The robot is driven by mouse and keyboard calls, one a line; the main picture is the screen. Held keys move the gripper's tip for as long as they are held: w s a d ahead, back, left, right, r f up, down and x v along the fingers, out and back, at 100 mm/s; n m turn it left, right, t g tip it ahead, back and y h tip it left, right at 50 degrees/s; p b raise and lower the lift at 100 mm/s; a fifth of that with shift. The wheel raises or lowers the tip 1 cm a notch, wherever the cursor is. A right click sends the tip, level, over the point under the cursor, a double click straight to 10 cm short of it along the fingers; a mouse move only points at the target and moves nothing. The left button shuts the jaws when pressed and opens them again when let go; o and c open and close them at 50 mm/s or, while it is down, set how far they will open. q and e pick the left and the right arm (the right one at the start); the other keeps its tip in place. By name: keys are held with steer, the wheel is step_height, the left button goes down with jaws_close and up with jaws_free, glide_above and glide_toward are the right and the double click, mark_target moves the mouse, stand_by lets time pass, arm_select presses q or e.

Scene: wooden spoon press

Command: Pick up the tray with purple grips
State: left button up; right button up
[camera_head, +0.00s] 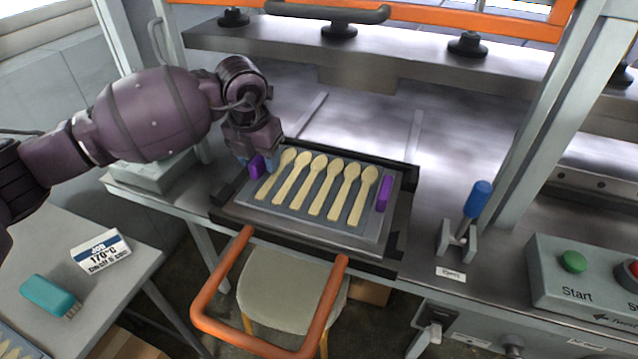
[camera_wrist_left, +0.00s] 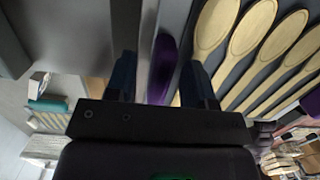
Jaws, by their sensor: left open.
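The grey tray (camera_head: 300,222) lies in the black frame of the press's pull-out drawer and holds a row of several wooden spoons (camera_head: 318,186). It has a purple grip on its left side (camera_head: 256,167) and another on its right side (camera_head: 384,194). My left gripper (camera_head: 258,164) points down at the left grip. In the left wrist view the fingers of my left gripper (camera_wrist_left: 160,82) are apart, with the left purple grip (camera_wrist_left: 162,65) between them; I cannot tell whether they touch it. My right gripper is not in view.
An orange handle (camera_head: 270,345) sticks out in front of the drawer, above a stool (camera_head: 290,292). A blue-handled lever (camera_head: 476,200) and a Start button box (camera_head: 590,275) are at the right. A side table at the left bears a job card (camera_head: 101,250) and a teal brush (camera_head: 48,294).

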arm_select(q)
steer(key=shift+r, duration=0.1)
steer(key=shift+c, duration=0.5)
jaws_close()
steer(key=shift+r, duration=0.15)
